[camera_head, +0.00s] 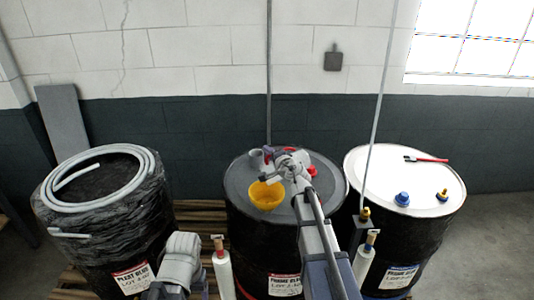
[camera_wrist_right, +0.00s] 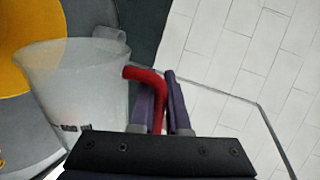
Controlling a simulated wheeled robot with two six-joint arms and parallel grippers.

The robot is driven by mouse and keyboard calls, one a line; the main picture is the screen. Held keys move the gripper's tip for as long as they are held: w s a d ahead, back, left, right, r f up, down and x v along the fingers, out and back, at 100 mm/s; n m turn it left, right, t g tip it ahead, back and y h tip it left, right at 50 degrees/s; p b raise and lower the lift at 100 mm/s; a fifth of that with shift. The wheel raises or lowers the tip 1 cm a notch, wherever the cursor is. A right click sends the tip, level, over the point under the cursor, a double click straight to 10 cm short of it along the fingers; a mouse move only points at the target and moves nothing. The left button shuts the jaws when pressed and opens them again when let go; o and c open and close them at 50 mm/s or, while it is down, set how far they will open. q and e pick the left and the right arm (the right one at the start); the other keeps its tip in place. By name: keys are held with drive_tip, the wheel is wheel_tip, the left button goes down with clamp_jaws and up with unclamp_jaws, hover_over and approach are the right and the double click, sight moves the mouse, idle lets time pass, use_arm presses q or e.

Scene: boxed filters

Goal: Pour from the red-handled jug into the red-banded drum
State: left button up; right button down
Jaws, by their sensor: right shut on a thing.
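A translucent white jug (camera_wrist_right: 75,85) with a red handle (camera_wrist_right: 157,95) fills the left of the right wrist view. My right gripper (camera_wrist_right: 168,105) is shut on that handle. In the head view my right gripper (camera_head: 284,166) is over the middle drum (camera_head: 238,182), just behind and right of a yellow funnel (camera_head: 266,196) on its lid. The jug is small and partly hidden there; I cannot tell its tilt or whether anything flows. The middle drum has a red-striped label (camera_head: 284,285). A pale link of my left arm shows at the bottom, but its gripper does not.
A wrapped drum (camera_head: 95,222) with a coiled grey hose (camera_head: 150,180) stands left. A white-topped drum (camera_head: 375,175) with a blue cap (camera_head: 402,199) and a red-handled brush (camera_head: 430,159) stands right. Thin upright rods stand near the middle and right drums.

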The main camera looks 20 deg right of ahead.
idle(0.3)
drive_tip(key=shift+w+d+f+m+y+b, duration=0.1)
drive_tip(key=shift+d+f+m+y+b, duration=0.05)
drive_tip(key=shift+d+m, duration=0.35)
drive_tip(key=shift+w+d+f+m+y+b, duration=0.15)
drive_tip(key=shift+d+m, duration=0.15)
drive_tip(key=shift+d, duration=0.25)
drive_tip(key=shift+s+d, duration=0.1)
drive_tip(key=shift+d, duration=0.15)
drive_tip(key=shift+d+m+y, duration=0.4)
drive_tip(key=shift+d+m, duration=0.6)
drive_tip(key=shift+m, duration=0.1)
drive_tip(key=shift+w+d+r+m+p, duration=0.2)
drive_tip(key=shift+d+r+m+p, duration=0.2)
drive_tip(key=shift+d+r+m, duration=0.45)
drive_tip(key=shift+d+m, duration=0.05)
drive_tip(key=shift+d, duration=0.1)
